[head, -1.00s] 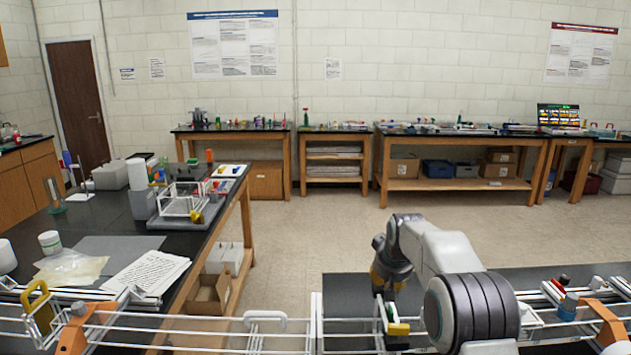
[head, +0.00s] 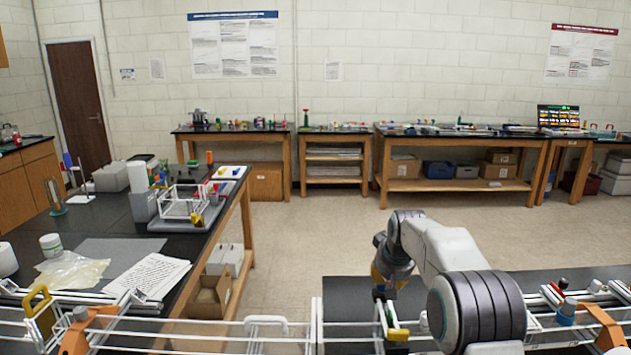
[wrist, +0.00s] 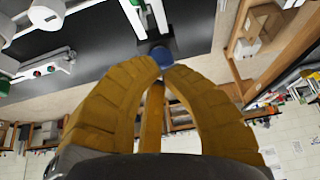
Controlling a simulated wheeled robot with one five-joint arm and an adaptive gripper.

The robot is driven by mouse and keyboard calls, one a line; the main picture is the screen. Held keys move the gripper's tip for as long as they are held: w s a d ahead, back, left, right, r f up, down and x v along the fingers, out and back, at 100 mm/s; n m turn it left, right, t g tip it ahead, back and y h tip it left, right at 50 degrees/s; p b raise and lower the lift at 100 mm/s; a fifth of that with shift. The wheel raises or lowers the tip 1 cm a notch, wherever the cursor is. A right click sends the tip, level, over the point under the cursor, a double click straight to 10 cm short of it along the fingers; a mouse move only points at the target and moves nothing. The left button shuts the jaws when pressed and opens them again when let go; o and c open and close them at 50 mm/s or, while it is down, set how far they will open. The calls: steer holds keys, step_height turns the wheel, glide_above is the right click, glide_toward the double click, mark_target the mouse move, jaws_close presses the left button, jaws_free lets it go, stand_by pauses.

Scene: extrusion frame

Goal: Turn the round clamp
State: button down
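In the wrist view, a blue round piece (wrist: 161,56) is at the tips of my gripper (wrist: 161,68). I take it to be the round clamp, but most of its shape is hidden. My yellow-brown fingers bow outward and draw close together at their tips, next to the blue piece. Whether they press on it cannot be told. In the head view, my gripper (head: 388,286) points down over the dark bench behind the white rails, and the blue piece is not clear there. A yellow-and-green clamp (head: 397,334) sits on the rail just in front of it.
White rails (head: 200,335) run across the front. An orange clamp (head: 603,326) and a blue-grey knob (head: 567,307) stand at the right. A yellow-handled clamp (head: 41,312) is at the left. A black side bench (head: 105,222) holds papers and a small rack.

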steer(key=shift+r+p, duration=1.1)
steer(key=shift+r, duration=0.55)
steer(key=s+r+b, duration=0.1)
steer(key=s+r, duration=0.3)
steer(key=s, duration=0.7)
steer(key=s+r+b, duration=0.2)
steer(key=s+r, duration=0.1)
steer(key=s, duration=0.9)
steer(key=s+f, duration=0.4)
steer(key=s, duration=0.6)
steer(key=s+f+g+b, duration=0.1)
steer(key=s+f, duration=0.2)
steer(key=s, duration=0.8)
steer(key=shift+f, duration=0.35)
